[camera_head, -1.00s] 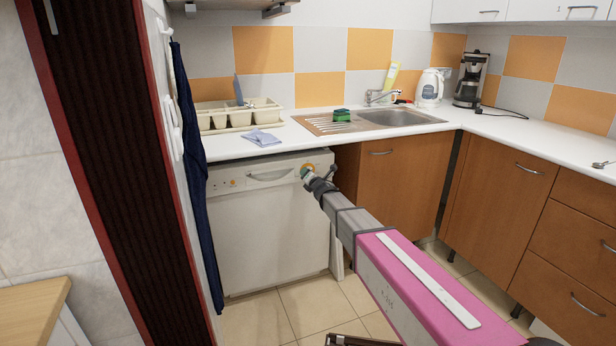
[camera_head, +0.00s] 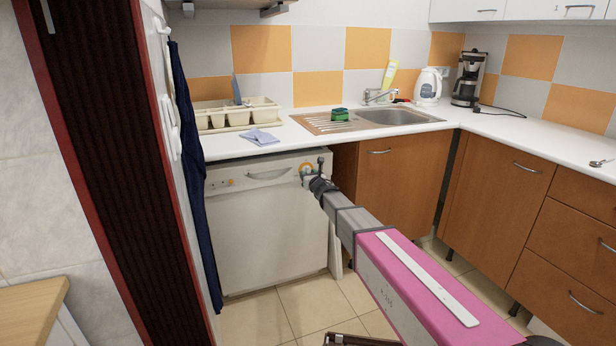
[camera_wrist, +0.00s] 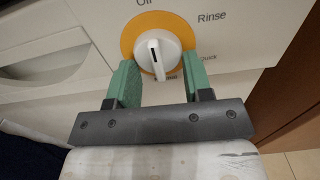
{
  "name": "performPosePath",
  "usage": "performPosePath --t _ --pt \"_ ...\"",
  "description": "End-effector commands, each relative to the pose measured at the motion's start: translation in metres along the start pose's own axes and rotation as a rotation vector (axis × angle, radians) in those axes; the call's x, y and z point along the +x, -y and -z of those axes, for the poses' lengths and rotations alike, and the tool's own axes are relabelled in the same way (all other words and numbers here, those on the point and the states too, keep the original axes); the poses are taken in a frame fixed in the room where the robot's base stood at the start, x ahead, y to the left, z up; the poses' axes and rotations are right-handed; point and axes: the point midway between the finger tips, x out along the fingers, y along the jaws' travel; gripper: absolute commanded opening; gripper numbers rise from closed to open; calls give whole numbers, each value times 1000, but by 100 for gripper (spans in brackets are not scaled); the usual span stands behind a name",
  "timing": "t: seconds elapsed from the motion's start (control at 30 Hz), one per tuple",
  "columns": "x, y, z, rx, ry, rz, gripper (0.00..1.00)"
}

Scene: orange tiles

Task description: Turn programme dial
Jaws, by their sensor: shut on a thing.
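The programme dial (camera_wrist: 157,49) is a white knob with a dark pointer line, set in an orange ring on the white dishwasher front. In the wrist view my gripper (camera_wrist: 156,78) has its two green fingers on either side of the knob, closed on it. The words "Rinse" and part of another label show around the ring. In the head view the dial's orange ring (camera_head: 306,168) shows at the dishwasher's upper right, with my gripper (camera_head: 309,178) at it, partly hiding the knob. The dishwasher (camera_head: 262,225) stands under the counter.
A dark blue cloth (camera_head: 190,170) hangs left of the dishwasher. A wooden cabinet (camera_head: 385,190) stands to its right. The counter above holds a dish rack (camera_head: 237,116), a light blue cloth (camera_head: 259,136) and a sink (camera_head: 400,116).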

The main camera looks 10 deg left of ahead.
Motion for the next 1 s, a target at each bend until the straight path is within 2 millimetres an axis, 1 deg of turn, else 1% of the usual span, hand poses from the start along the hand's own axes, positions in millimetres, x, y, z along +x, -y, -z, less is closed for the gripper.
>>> performPosePath --t 0.2,0.6,0.63,0.67,0.7,1.0 --pt "0 0 1 -37 -2 0 22" --pt "0 0 1 -42 -2 0 22" --pt "0 0 1 -42 -2 0 56" --pt "0 0 1 -41 -2 0 66" --pt "0 0 1 -41 -1 0 69" --pt "-1 0 0 -39 -1 0 69"
